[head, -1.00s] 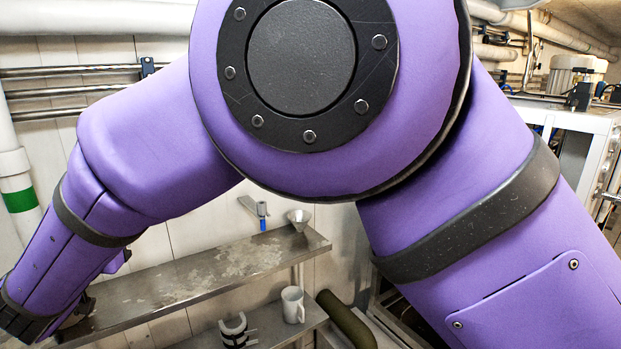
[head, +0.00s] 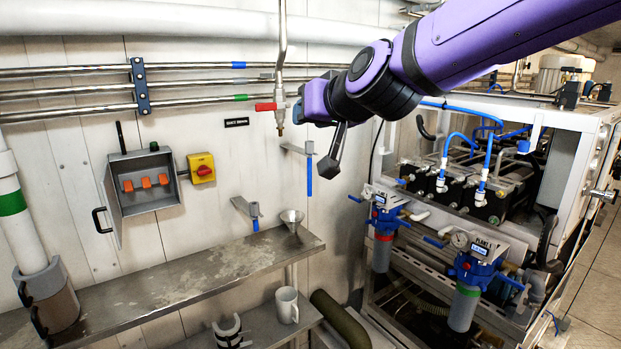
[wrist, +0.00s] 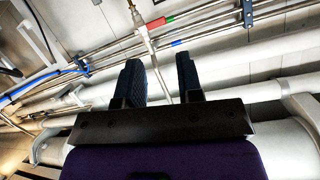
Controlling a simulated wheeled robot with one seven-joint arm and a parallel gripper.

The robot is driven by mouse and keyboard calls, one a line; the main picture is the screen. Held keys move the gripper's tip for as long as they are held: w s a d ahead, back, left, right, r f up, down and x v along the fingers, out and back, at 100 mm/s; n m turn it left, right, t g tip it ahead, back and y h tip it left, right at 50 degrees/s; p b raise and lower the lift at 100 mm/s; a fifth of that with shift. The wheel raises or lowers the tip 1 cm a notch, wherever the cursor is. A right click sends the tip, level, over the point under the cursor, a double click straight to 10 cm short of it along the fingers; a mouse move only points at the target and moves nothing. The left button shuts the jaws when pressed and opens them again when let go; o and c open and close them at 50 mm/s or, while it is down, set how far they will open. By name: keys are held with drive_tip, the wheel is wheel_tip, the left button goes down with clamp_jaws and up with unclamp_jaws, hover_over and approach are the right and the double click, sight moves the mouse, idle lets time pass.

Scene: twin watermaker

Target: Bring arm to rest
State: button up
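My purple arm (head: 500,45) reaches in from the upper right in the head view, above the blue-capped filters.
The red-handled tap (head: 266,106) is close left of my gripper. A metal shelf (head: 170,285) with a funnel (head: 291,219) is below, and a white mug (head: 287,304) stands lower. The white-framed machine (head: 572,160) with blue hoses is at right.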

drive_tip(key=s+d+f+m+g+h, duration=0.2)
drive_tip(key=s+d+f, duration=0.3)
drive_tip(key=s+d, duration=0.7)
drive_tip(key=s+d+f+m+g+h, duration=0.1)
drive_tip(key=s+d+f+g+h, duration=0.3)
drive_tip(key=s+d, duration=0.9)
drive_tip(key=d+f+h, duration=0.1)
drive_tip(key=d, duration=0.4)
drive_tip(key=shift+s+f+m+g, duration=0.2)
drive_tip(key=shift+f+m+g, duration=0.15)
drive_tip(key=shift+m+g, duration=0.05)
